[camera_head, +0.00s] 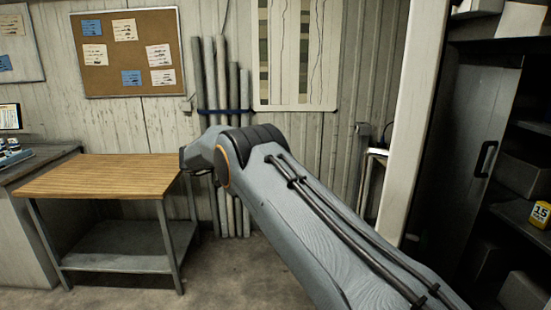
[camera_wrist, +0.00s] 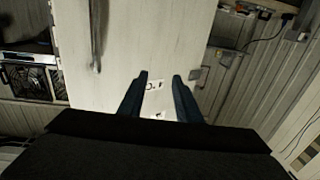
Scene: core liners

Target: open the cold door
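In the wrist view, a whitish upright panel (camera_wrist: 150,40) fills the middle, with a long dark bar like a handle (camera_wrist: 97,35) towards its upper left. Small dark-marked labels are on it between my fingers. I cannot tell for sure that this panel is the cold door. My gripper (camera_wrist: 160,78) is open and empty, its two fingers apart in front of the panel, to the right of and below the bar. In the head view, a dark door (camera_head: 466,140) with a black handle (camera_head: 486,160) stands at the right. My gripper is not visible there.
A wooden-topped table (camera_head: 100,177) stands at the left, with upright tubes (camera_head: 232,100) against the wall. A pale post (camera_head: 413,120) stands right of centre. Shelves with boxes (camera_head: 525,172) and a yellow item (camera_head: 540,214) are at far right. Floor is clear before the table.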

